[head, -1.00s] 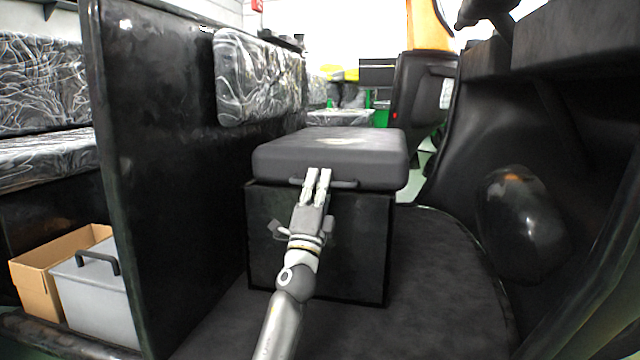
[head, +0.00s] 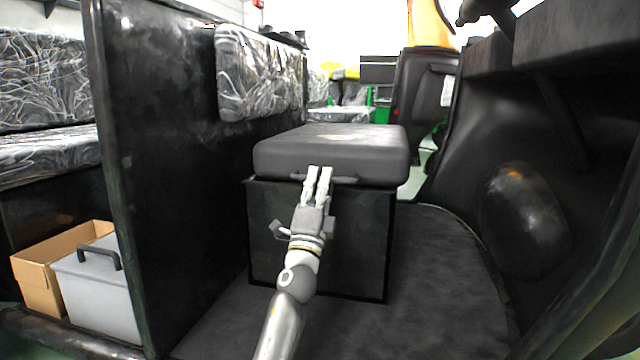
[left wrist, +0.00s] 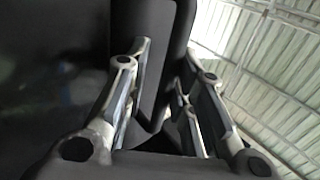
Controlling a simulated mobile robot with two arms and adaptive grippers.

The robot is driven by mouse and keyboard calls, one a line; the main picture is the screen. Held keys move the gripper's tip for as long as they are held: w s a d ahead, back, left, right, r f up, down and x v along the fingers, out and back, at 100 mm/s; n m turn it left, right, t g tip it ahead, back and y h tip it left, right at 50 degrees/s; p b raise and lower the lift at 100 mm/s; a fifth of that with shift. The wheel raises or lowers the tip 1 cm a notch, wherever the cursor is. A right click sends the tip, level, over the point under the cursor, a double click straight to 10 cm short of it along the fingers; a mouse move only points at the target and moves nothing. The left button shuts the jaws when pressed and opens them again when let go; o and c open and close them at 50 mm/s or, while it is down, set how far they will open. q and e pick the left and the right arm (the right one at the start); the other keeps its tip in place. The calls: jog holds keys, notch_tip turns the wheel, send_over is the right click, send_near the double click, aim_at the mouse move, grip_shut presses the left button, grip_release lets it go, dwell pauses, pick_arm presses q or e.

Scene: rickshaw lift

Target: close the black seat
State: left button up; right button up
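The black seat (head: 330,150) is a thick dark cushion lying roughly level on top of a black box (head: 345,240) in the head view. A dark handle (head: 345,180) runs along its front edge. My left gripper (head: 319,171) is at this handle, its two pale fingers overlapping it. In the left wrist view, the fingers of the left gripper (left wrist: 165,60) are apart, with dark seat parts between and behind them. I cannot tell whether they touch the handle. Any thin gap under the seat is hard to make out. My right gripper is not in view.
A tall black partition (head: 165,150) stands left of the box, with a padded backrest (head: 258,75) on it. A cardboard box (head: 40,275) and a grey lidded box (head: 98,290) sit at lower left. Dark floor (head: 450,270) is clear on the right, beside a curved black panel (head: 525,225).

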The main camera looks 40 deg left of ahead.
pick_arm(q)
jog(key=v, duration=0.7)
jog(key=shift+s+f, duration=0.2)
dwell(0.4)
